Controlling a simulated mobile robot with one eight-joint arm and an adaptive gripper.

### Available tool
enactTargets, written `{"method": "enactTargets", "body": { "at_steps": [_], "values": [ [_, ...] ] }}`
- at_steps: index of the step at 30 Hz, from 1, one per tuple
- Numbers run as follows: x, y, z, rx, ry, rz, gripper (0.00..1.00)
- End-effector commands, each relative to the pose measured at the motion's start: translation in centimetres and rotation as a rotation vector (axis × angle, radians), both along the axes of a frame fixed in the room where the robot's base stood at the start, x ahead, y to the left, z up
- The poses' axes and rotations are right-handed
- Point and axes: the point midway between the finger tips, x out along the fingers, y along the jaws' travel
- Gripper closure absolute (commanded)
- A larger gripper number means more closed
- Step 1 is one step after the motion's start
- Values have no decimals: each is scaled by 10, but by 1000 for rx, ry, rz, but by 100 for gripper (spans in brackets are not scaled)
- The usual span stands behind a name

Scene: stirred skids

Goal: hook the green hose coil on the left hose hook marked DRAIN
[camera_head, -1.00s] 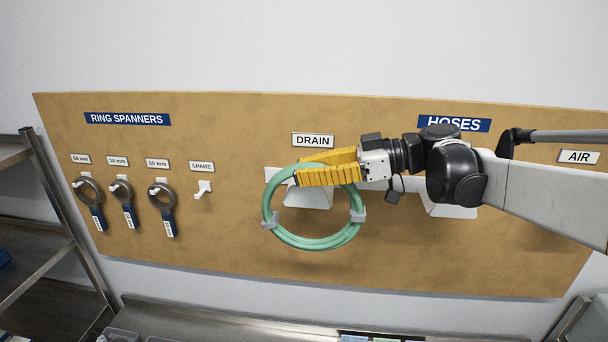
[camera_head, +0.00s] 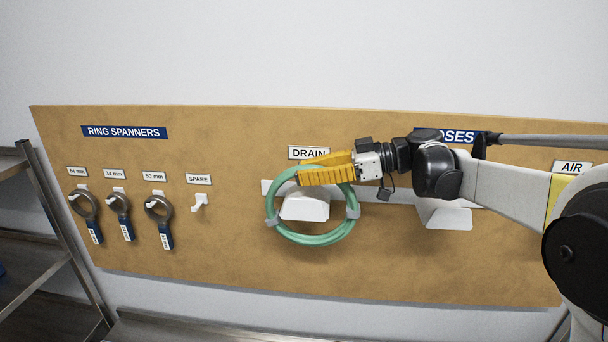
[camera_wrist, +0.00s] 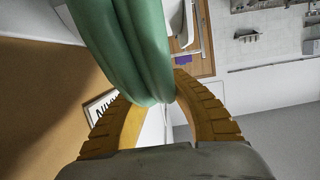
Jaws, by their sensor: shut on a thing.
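The green hose coil (camera_head: 300,240) hangs as a ring with two grey ties, in front of the pegboard in the head view. My gripper (camera_head: 305,176) has yellow fingers shut on the top of the coil. The coil also fills the upper part of the wrist view (camera_wrist: 125,45), between the fingers (camera_wrist: 165,110). The white left hose hook (camera_head: 305,206) shows through the ring, below the DRAIN sign (camera_head: 308,153). The coil's lower part is below the hook. I cannot tell whether the coil is around the hook or still in front of it.
A second white hook (camera_head: 445,215) is to the right, partly behind my arm, under the HOSES sign. An AIR sign (camera_head: 572,168) is farther right. Several ring spanners (camera_head: 158,208) hang at left beside an empty SPARE peg (camera_head: 199,203). Metal shelving (camera_head: 60,215) stands at far left.

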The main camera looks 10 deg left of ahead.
Motion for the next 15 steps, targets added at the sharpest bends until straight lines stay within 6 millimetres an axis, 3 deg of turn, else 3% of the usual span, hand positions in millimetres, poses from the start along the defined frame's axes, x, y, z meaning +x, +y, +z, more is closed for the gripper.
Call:
{"method": "enactTargets", "body": {
  "at_steps": [15],
  "values": [
    [14,1,-29,1,0,0,100]
  ]
}}
